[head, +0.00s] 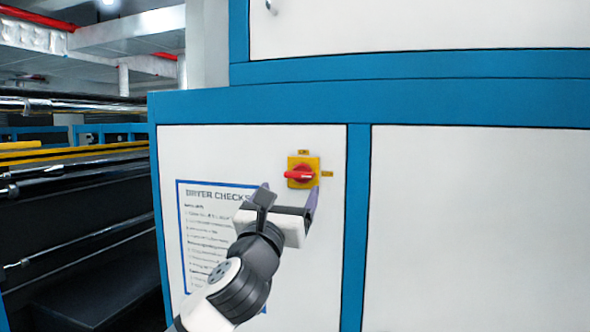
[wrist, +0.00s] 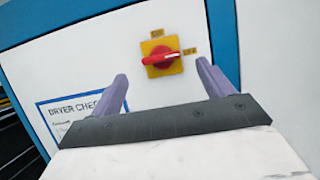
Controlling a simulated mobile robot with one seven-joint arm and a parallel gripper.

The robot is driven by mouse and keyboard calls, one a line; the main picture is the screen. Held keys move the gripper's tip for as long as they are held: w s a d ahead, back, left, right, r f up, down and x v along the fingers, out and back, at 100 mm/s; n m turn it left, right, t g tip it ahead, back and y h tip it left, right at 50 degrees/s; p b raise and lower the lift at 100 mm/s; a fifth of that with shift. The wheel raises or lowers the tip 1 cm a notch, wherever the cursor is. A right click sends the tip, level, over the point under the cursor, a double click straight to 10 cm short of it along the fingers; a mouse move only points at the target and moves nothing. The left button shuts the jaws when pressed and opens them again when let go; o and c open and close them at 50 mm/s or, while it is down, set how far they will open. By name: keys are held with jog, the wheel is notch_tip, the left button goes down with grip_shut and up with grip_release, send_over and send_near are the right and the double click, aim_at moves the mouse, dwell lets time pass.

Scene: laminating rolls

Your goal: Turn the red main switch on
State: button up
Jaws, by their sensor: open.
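The red main switch (head: 299,175) is a red rotary handle on a yellow square plate, fixed to a white cabinet panel. Its handle lies about level in the head view. Small yellow labels sit above the plate and at its right; their text is too small to read. In the wrist view the switch (wrist: 161,57) is ahead of and between the fingertips, apart from both. My gripper (head: 287,190) is open and empty, just below the switch in the head view. The gripper also shows in the wrist view (wrist: 161,70), with both purple-grey fingers spread wide.
A blue-edged notice (head: 200,235) headed "DRYER CHECKS" is on the panel at left, partly covered by my arm. Blue frame edges (head: 355,220) border the panel. Rollers and dark machinery (head: 80,210) stand at the left. The panel right of the frame is bare.

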aim_at(298, 175)
jog(key=p+x, duration=0.1)
jog(key=x, duration=0.5)
jog(key=shift+p, duration=0.4)
jog(key=shift+c, duration=0.4)
jog(key=shift+s, duration=0.1)
jog(key=c, duration=0.9)
